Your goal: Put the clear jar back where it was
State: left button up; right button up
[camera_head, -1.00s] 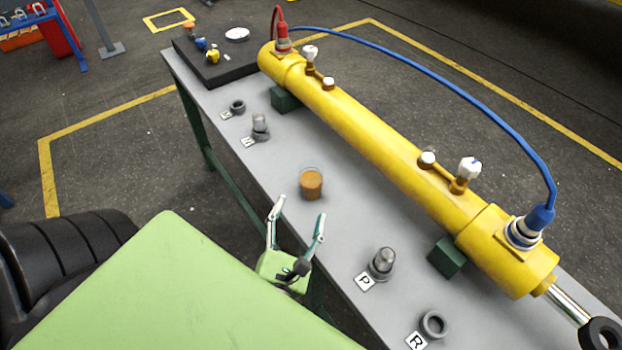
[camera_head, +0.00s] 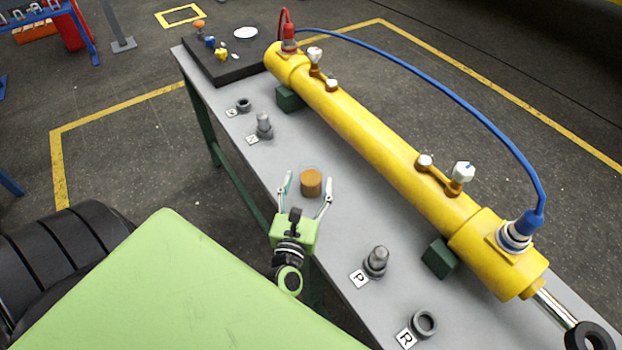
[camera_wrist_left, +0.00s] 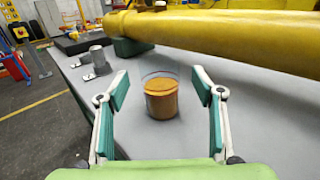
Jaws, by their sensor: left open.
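The clear jar (camera_head: 311,182) stands upright on the grey table, with orange-brown contents filling most of it. In the left wrist view the jar (camera_wrist_left: 161,100) shows its clear rim above the contents. My left gripper (camera_head: 307,186) is open, its two fingers pointing at the jar from the near side. In the wrist view the fingers (camera_wrist_left: 160,95) stand on either side of the jar, with a gap on both sides and no visible contact. My right gripper is not in view.
A yellow cylinder (camera_head: 385,155) on green blocks runs along the table's far side. Grey fittings stand by the P label (camera_head: 358,278) and R label (camera_head: 405,338), and others stand farther left. A black tray (camera_head: 225,65) sits at the far end.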

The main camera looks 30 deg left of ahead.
pick_arm(q)
jog(key=x, duration=0.5)
jog(key=shift+r, duration=0.1)
jog(key=shift+s, duration=0.1)
jog(key=c, duration=1.3)
jog(key=shift+c, duration=0.7)
jog(key=shift+r, duration=0.2)
